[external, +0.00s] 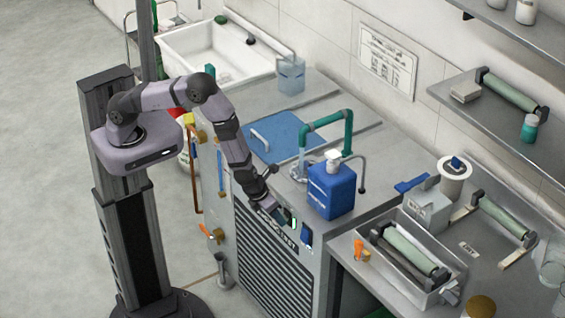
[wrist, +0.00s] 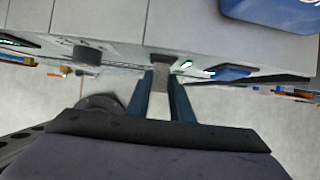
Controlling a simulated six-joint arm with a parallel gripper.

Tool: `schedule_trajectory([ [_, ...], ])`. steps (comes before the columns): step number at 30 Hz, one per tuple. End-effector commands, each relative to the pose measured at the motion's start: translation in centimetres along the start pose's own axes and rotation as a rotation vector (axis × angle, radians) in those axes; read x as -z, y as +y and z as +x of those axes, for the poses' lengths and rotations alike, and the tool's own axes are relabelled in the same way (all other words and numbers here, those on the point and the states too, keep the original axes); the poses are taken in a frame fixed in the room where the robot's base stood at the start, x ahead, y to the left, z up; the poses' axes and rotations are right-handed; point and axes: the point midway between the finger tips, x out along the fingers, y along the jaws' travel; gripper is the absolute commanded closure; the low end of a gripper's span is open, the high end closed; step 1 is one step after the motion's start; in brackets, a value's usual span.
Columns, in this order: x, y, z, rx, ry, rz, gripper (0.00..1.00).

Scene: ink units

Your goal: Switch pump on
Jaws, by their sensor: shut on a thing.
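My gripper (external: 281,216) is at the upper front face of the grey steel cabinet (external: 262,205), with its fingers against the control panel. In the wrist view its two dark blue fingers (wrist: 162,76) are close together, with a small grey part (wrist: 161,84) of the panel between them. Whether this part is the pump switch I cannot tell. A lit green-white indicator (external: 293,221) shows just right of the fingertips. A blue switch-like piece (external: 306,237) is further right on the panel; it also shows in the wrist view (wrist: 229,73).
A blue canister (external: 331,192) with a white cap stands on the cabinet top above the panel. A green pipe (external: 348,130) with water flowing from it is behind. An orange valve (external: 212,235) projects from the cabinet's left side. Open floor lies left.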

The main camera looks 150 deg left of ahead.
Motion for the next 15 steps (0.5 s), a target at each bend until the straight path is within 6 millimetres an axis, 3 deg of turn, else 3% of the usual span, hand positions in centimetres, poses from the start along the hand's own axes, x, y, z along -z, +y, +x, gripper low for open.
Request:
schedule_trajectory([
  [15,-0.7,-0.2,-1.3,0.003,-0.003,-0.001,0.92],
])
